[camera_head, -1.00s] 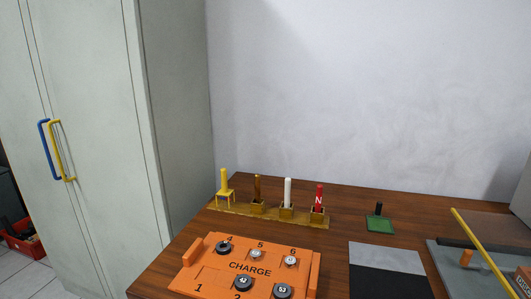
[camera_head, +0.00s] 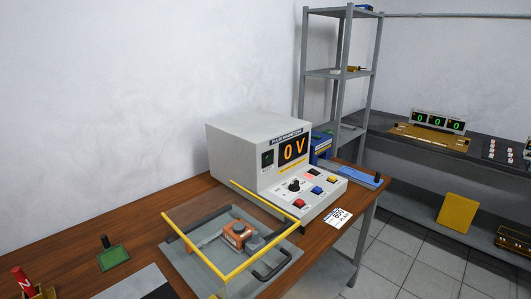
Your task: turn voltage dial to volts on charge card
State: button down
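A light grey pulse magnetizer (camera_head: 235,150) stands on the wooden table. Its display (camera_head: 293,149) reads 0 V in orange. The black voltage dial (camera_head: 294,186) is on the sloped front panel, and its pointer direction is too small to tell. A white charge card (camera_head: 338,218) lies flat on the table in front of the panel, with dark print too small to read surely. My gripper is not in view.
A yellow-edged clear guard (camera_head: 236,192) covers a grey fixture with an orange block (camera_head: 238,233) left of the panel. Red (camera_head: 302,203), blue (camera_head: 317,190) and yellow (camera_head: 332,180) buttons sit near the dial. A grey shelf rack (camera_head: 341,74) stands behind.

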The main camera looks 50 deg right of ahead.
aim_at(294, 187)
jog(key=z, duration=1)
